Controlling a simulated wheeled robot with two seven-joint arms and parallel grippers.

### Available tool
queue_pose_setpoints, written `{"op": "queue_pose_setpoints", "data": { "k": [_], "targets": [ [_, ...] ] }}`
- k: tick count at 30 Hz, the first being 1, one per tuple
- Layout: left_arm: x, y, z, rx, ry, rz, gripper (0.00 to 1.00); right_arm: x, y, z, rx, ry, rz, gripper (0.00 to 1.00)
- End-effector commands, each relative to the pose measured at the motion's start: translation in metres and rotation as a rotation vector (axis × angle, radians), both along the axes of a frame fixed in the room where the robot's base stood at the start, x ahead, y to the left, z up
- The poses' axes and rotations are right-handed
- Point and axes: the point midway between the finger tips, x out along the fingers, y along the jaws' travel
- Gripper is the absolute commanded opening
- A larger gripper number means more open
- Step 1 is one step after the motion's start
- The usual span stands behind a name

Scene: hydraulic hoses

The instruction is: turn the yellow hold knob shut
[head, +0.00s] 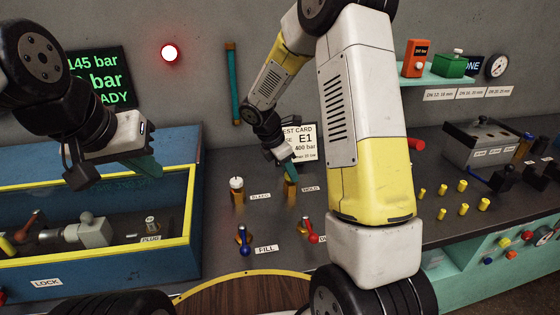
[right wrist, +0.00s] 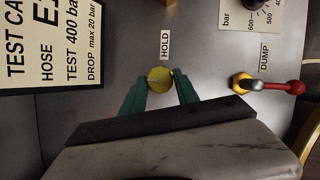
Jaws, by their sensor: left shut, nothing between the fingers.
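The yellow hold knob (right wrist: 160,78) shows in the right wrist view beside the HOLD label, between the two green fingers of my right gripper (right wrist: 160,88). The fingers are close against both sides of the knob, with no clear gap. In the head view my right gripper (head: 289,170) reaches down over the brass-coloured hold post (head: 290,187); its fingers hide the knob's top there. My left gripper (head: 148,168) is shut and empty, above the blue box with the yellow rim.
Beside the hold post stands the bleed post with a white knob (head: 237,184). The red dump lever (right wrist: 285,87) is right of the knob in the wrist view. A blue fill valve (head: 243,238) stands nearer. A test card (head: 300,143) leans behind. A red lamp (head: 169,53) glows on the wall.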

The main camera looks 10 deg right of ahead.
Motion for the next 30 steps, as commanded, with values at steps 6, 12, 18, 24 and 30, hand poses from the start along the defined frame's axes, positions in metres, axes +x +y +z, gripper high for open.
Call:
{"op": "queue_pose_setpoints", "data": {
  "k": [6, 12, 18, 24, 30],
  "targets": [
    [0.0, 0.0, 0.0, 0.0, 0.0, 0.0, 0.0, 0.0004, 0.0001, 0.0003, 0.0, -0.001, -0.01, 0.0],
    [0.0, 0.0, 0.0, 0.0, 0.0, 0.0, 0.0, 0.0011, 0.0003, 0.0002, 0.0, -0.001, -0.073, 0.0],
    [0.0, 0.0, 0.0, 0.0, 0.0, 0.0, 0.0, 0.0028, 0.0011, 0.0002, 0.0, -0.002, -0.208, 0.0],
    [0.0, 0.0, 0.0, 0.0, 0.0, 0.0, 0.0, 0.0043, 0.0008, 0.0002, 0.0, -0.002, -0.393, 0.0],
    [0.0, 0.0, 0.0, 0.0, 0.0, 0.0, 0.0, 0.0057, 0.0002, 0.0003, -0.001, -0.001, -0.585, 0.0]
  ]
}}
